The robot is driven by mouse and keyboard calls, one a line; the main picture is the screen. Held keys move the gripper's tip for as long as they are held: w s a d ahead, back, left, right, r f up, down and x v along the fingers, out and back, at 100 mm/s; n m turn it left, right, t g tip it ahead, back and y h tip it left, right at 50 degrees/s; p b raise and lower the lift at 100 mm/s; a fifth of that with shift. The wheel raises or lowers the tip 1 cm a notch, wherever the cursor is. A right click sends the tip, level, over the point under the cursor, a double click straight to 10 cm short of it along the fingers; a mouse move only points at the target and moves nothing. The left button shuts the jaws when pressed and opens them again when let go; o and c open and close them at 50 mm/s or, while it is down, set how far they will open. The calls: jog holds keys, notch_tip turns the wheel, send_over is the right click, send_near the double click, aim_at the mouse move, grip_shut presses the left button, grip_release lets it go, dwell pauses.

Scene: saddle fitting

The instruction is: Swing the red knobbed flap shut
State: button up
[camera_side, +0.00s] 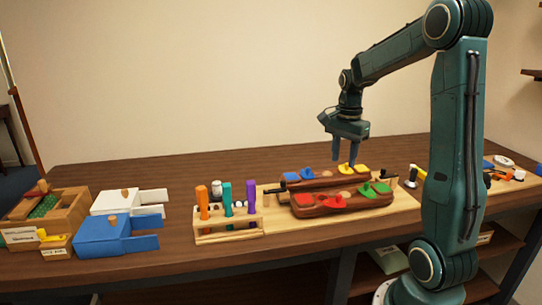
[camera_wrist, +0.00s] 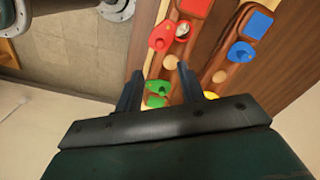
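The red knobbed flap (camera_wrist: 160,40) lies on the nearer brown wooden block and is turned to one side in the wrist view. A round recess with something pale in it (camera_wrist: 183,30) shows uncovered beside it. The flap also shows at the block's front in the side view (camera_side: 334,203). A fixed red piece (camera_wrist: 194,6) sits farther along the block. My gripper (camera_side: 346,158) is open and empty, above the blocks and apart from the flap. In the wrist view its two fingers (camera_wrist: 160,70) point down over the block, near the green pieces.
Green pieces (camera_side: 373,189) share the near block; blue (camera_side: 300,175) and yellow (camera_side: 353,169) ones are on the far block. A rack of colored handles (camera_side: 230,222) stands left of them. Blue (camera_side: 105,235) and white (camera_side: 125,200) boxes and a wooden crate (camera_side: 72,203) are farther left.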

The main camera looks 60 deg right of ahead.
aim_at(339, 195)
notch_tip(339, 195, down, 12)
jog(key=shift+r, duration=0.15)
dwell(0.4)
grip_shut()
